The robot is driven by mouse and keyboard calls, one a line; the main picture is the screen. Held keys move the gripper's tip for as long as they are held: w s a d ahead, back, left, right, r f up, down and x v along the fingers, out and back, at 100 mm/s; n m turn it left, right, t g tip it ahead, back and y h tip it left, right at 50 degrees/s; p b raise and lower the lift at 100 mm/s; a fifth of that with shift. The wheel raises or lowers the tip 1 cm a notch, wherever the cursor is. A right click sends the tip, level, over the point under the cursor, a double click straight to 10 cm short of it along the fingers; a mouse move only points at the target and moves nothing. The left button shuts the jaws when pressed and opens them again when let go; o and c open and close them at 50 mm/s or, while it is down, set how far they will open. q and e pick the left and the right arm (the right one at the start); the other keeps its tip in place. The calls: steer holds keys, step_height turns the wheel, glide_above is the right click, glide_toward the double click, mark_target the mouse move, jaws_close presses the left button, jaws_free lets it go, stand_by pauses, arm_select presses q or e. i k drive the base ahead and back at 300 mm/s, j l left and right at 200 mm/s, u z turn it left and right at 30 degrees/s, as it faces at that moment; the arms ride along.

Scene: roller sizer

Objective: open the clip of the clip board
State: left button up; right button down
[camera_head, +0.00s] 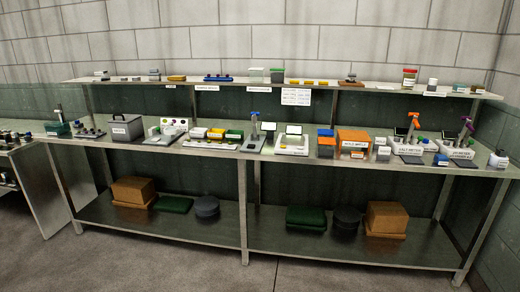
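I cannot pick out a clip board with certainty at this distance. A flat light panel (223,145) lies on the workbench left of the middle and is too small to identify. A white printed sheet (295,97) hangs below the upper shelf, with no clip that I can make out. Neither of my grippers shows in the head view.
A long metal workbench (340,163) stands along the wall, crowded with small equipment. It has a narrow upper shelf (220,82) and a lower shelf (270,241) with brown boxes (133,190) and green and dark items. The grey floor (190,268) in front is clear.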

mark_target(349, 75)
steer(key=i+z, duration=0.1)
steer(key=i, duration=1)
steer(key=i+j, duration=0.2)
steer(key=i, duration=0.95)
steer(key=i+z, duration=0.3)
steer(key=i+j+z, duration=0.25)
steer(key=i, duration=0.25)
